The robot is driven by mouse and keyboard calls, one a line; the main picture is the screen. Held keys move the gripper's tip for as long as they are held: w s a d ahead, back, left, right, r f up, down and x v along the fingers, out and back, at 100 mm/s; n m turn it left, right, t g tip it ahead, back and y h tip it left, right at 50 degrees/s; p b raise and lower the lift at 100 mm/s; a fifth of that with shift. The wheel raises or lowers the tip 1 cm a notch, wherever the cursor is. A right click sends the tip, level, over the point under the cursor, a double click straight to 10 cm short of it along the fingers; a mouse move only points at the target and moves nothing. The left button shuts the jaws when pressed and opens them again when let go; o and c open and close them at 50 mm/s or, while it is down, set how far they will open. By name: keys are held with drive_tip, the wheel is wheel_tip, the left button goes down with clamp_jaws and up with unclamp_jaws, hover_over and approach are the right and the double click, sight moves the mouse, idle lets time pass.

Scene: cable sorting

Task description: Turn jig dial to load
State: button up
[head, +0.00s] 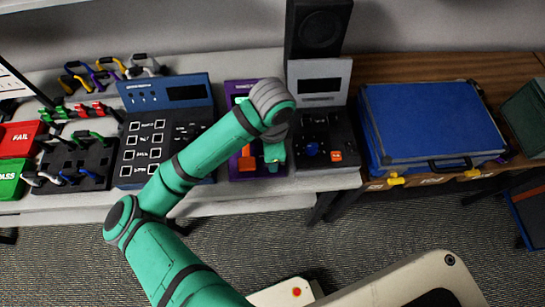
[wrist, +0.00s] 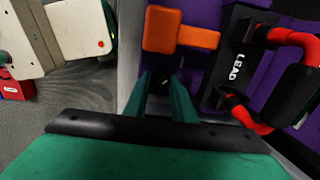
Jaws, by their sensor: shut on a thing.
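The jig is a purple panel (head: 238,96) in the middle of the bench, partly hidden by my arm. Its orange handle, which I take as the dial, shows at the panel's lower part (head: 247,162) and in the wrist view (wrist: 182,34), with a bar pointing right. My gripper (head: 273,162) is low over the jig's front edge. In the wrist view its two green fingers (wrist: 164,78) are close together just below the orange handle. Any dial markings are hidden or unreadable.
A black "LEAD" holder (wrist: 236,62) with a red-and-black lead (wrist: 298,78) is close right of the fingers. A black control box (head: 325,135) with a blue knob stands right of the jig. A blue case (head: 420,115) lies farther right, a keypad panel (head: 165,120) left.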

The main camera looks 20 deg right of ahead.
drive_tip(key=o, duration=1.1)
drive_tip(key=shift+c, duration=0.2)
wheel_tip(320, 180, up, 11)
